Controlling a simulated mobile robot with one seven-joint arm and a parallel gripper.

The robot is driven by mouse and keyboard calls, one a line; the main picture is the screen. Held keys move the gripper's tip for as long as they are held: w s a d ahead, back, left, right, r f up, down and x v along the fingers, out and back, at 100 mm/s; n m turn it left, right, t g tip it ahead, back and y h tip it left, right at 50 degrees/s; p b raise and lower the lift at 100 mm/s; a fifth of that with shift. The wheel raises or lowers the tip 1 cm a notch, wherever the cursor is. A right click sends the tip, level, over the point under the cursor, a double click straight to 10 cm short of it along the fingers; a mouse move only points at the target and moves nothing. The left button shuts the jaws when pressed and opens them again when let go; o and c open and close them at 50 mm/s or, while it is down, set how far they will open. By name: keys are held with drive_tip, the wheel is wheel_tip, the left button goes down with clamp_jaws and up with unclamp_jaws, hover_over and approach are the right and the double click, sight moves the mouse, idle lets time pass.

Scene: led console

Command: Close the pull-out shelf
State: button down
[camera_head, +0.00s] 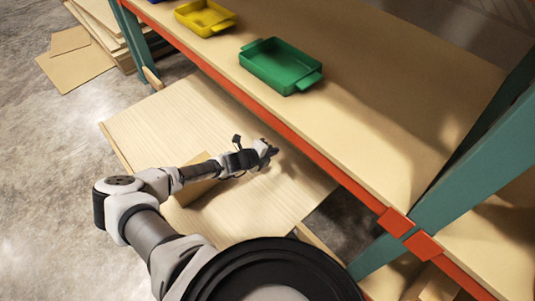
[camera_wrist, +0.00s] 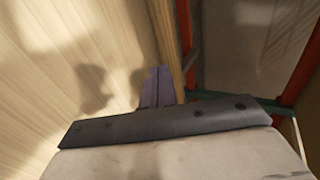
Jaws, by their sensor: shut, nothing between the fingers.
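The pull-out shelf (camera_head: 150,128) is a pale wooden board, standing out to the front left from under the orange-edged upper shelf. Its wood grain fills the left of the wrist view (camera_wrist: 60,60). My gripper (camera_head: 272,150) is over the board, close to the orange beam; its fingers are shut and empty. In the wrist view a greyish-purple finger (camera_wrist: 156,88) shows against the wood beside a wooden edge. I cannot tell whether it touches the shelf. My arm hides part of the board.
A tan block or box (camera_head: 196,184) on the board is partly behind my arm. The upper shelf (camera_head: 385,115) carries a green tray (camera_head: 280,66) and a yellow tray (camera_head: 206,17). A teal post (camera_head: 480,150) stands at right.

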sight(285, 153)
drive_tip(key=x, duration=0.2)
drive_tip(key=b+x, duration=0.1)
drive_tip(key=x, duration=0.1)
drive_tip(key=r+b+x, duration=0.1)
drive_tip(key=x, duration=0.2)
drive_tip(key=shift+w+d+r, duration=0.1)
drive_tip(key=shift+w+d, duration=0.2)
drive_tip(key=shift+w+d+r, duration=0.15)
drive_tip(key=shift+w+d, duration=0.15)
